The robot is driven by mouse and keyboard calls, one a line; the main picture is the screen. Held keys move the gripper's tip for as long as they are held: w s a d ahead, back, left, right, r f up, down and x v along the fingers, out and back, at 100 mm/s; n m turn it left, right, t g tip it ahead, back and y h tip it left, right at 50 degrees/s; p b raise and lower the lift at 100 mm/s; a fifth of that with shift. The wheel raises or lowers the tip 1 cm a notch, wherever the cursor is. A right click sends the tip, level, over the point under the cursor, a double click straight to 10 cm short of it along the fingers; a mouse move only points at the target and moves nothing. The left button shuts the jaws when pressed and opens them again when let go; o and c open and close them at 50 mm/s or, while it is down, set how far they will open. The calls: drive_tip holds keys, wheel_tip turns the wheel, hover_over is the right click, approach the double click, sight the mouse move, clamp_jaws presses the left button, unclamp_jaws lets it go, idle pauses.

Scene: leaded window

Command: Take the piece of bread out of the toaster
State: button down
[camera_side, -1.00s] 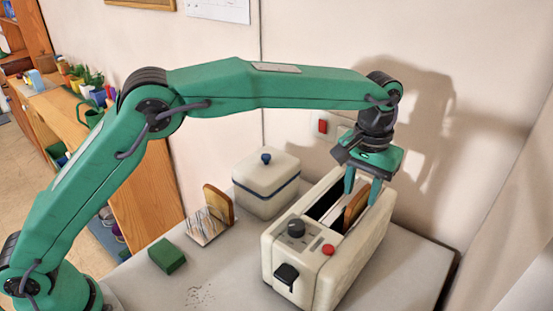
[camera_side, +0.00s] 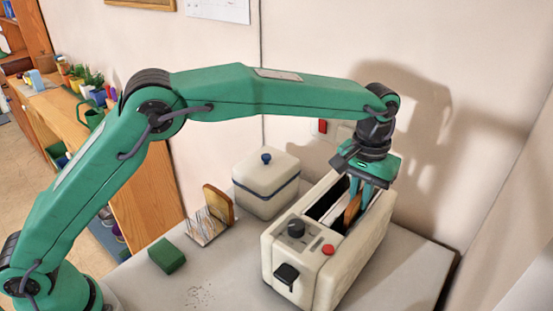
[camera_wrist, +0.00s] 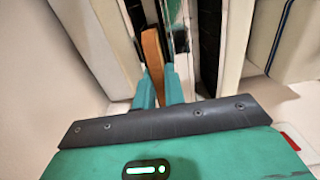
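The cream toaster (camera_side: 290,247) stands on the table with two long slots on top, a dark knob, a red button and a black lever on its front. A brown piece of bread (camera_side: 352,210) stands in the right slot, its top showing above the rim; the wrist view also shows it edge-on (camera_wrist: 153,50). My green gripper (camera_side: 361,195) is above the toaster, pointing down. In the wrist view its two fingers (camera_wrist: 159,88) are on either side of the bread, with no clear gap, shut on it. The bread's lower part is hidden in the slot.
A toast rack (camera_side: 205,227) with a slice (camera_side: 219,204) in it stands left of the toaster. A cream lidded box (camera_side: 266,187) is behind it. A green sponge (camera_side: 167,256) and crumbs lie on the table's left. The wall is close behind the toaster.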

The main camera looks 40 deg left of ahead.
drive_tip(key=shift+r, duration=0.15)
drive_tip(key=shift+r, duration=4.85)
drive_tip(key=shift+r, duration=0.2)
